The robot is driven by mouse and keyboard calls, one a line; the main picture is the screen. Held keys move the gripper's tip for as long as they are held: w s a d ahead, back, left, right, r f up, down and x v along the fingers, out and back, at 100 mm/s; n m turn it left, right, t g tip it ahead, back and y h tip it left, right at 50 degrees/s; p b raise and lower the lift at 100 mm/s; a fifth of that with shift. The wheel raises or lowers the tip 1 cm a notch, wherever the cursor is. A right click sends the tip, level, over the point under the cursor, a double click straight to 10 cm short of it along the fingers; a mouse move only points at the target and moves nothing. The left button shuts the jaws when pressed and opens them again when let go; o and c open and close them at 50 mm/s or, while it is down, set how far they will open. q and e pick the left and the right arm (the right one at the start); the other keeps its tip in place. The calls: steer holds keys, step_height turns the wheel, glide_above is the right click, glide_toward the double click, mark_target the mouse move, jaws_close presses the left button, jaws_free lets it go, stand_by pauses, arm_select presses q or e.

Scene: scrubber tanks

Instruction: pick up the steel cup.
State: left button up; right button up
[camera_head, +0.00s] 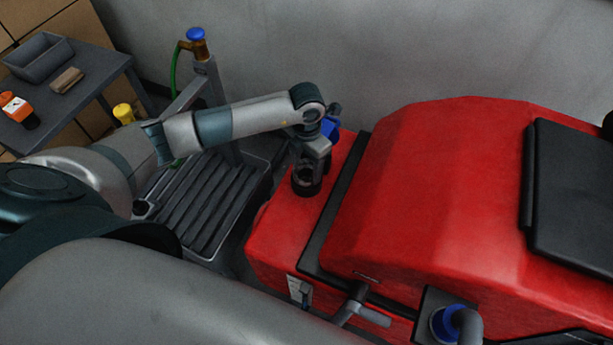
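I cannot make out a steel cup for certain in the head view. My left arm reaches in from the left, and its gripper (314,160) points down over the left end of the red scrubber machine (440,190). A dark round fitting (306,186) lies right below the gripper on the red top. The fingers are small and dark against it, so I cannot tell whether they are open or hold anything. A blue part (331,128) shows just behind the gripper. My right gripper is not in view.
A slatted drain tray (208,205) stands left of the machine, by a post with a blue knob (196,34) and green hose (175,75). A grey table at the upper left carries a grey bin (38,57), a brown block (67,80) and an orange item (18,110).

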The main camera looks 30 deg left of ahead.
arm_select(q)
steer(key=shift+c, duration=0.4)
steer(key=shift+r, duration=0.45)
step_height(320, 180, up, 27)
steer(key=b, duration=0.7)
